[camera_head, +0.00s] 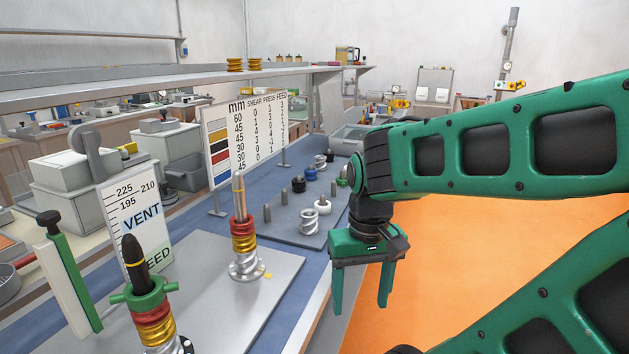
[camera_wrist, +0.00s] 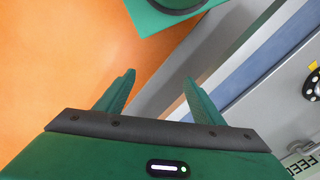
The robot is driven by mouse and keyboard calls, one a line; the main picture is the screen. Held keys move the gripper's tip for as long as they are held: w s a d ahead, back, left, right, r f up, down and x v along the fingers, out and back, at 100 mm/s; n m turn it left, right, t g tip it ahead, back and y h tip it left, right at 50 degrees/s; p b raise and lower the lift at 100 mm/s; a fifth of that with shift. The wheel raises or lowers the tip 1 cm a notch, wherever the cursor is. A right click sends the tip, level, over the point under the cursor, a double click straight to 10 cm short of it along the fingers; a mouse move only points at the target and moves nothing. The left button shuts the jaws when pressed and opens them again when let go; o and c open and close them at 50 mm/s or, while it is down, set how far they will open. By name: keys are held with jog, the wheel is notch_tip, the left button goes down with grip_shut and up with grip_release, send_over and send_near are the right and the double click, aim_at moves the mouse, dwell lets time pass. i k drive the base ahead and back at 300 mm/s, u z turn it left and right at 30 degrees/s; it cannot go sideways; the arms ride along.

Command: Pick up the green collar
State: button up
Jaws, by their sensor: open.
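A green ring (camera_head: 342,182), which looks like the green collar, sits at the far end of the grey peg plate (camera_head: 296,236), partly hidden behind my arm. A green winged piece (camera_head: 143,294) sits on the near-left post above red and gold rings. My gripper (camera_head: 360,308) points down with its fingers apart and empty, over the orange floor just right of the bench edge. It is nearer than the green ring and well to the right of the winged piece. In the wrist view the open fingers (camera_wrist: 158,77) hold nothing, and no collar shows.
Blue, black, white and steel collars stand on or near pegs on the plate. A second post (camera_head: 242,225) carries red and gold rings. A chart board (camera_head: 245,138) and a VENT sign (camera_head: 133,225) stand upright behind the posts. The floor below my gripper is clear.

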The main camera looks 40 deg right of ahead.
aim_at(341, 183)
jog(key=z, duration=1.2)
